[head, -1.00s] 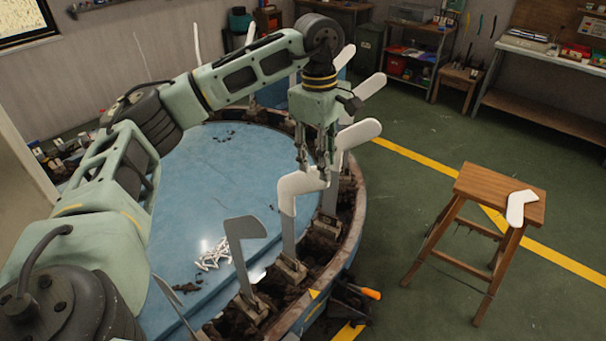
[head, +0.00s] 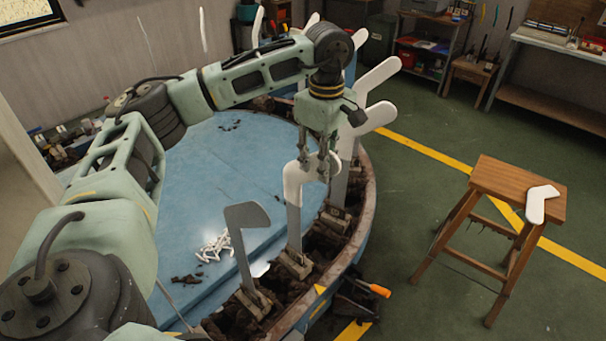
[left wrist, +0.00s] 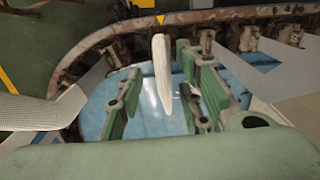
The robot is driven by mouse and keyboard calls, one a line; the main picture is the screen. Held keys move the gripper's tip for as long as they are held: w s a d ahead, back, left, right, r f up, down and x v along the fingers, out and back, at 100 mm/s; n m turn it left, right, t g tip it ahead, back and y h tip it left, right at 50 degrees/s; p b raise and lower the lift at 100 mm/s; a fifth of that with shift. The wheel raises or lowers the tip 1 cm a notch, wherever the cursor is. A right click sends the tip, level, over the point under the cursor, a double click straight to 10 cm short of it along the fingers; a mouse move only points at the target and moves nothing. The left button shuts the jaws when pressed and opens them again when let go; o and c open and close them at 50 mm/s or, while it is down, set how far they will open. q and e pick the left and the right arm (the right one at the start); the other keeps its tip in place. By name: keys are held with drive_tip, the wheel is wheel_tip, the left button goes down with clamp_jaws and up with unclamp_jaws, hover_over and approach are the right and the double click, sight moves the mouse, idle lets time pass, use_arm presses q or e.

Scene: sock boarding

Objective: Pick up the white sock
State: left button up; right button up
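A white sock (head: 292,183) covers the upper, bent part of a grey upright board on the near right rim of the round blue machine. My left gripper (head: 314,167) points down at this sock's top, with its fingers overlapping the sock in the head view. In the left wrist view the sock (left wrist: 161,75) shows edge-on between the two green fingers of the left gripper (left wrist: 163,100), with gaps on both sides. The left gripper is open. Another white sock (head: 538,205) lies flat on a wooden stool (head: 500,178). My right gripper is out of view.
A bare grey board (head: 241,235) stands nearer along the rim. Several white-topped boards (head: 375,75) stand farther along it. Small white pieces (head: 215,247) lie on the blue top (head: 190,200). An orange-handled tool (head: 376,290) sticks out by the rim. Floor between machine and stool is clear.

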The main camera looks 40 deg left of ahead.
sight(309, 179)
use_arm(q)
drive_tip(key=f, duration=0.1)
drive_tip(key=f+p, duration=0.1)
drive_tip(key=f, duration=0.1)
drive_tip(key=shift+s+f+p, duration=0.3)
drive_tip(key=shift+f, duration=0.6)
clamp_jaws()
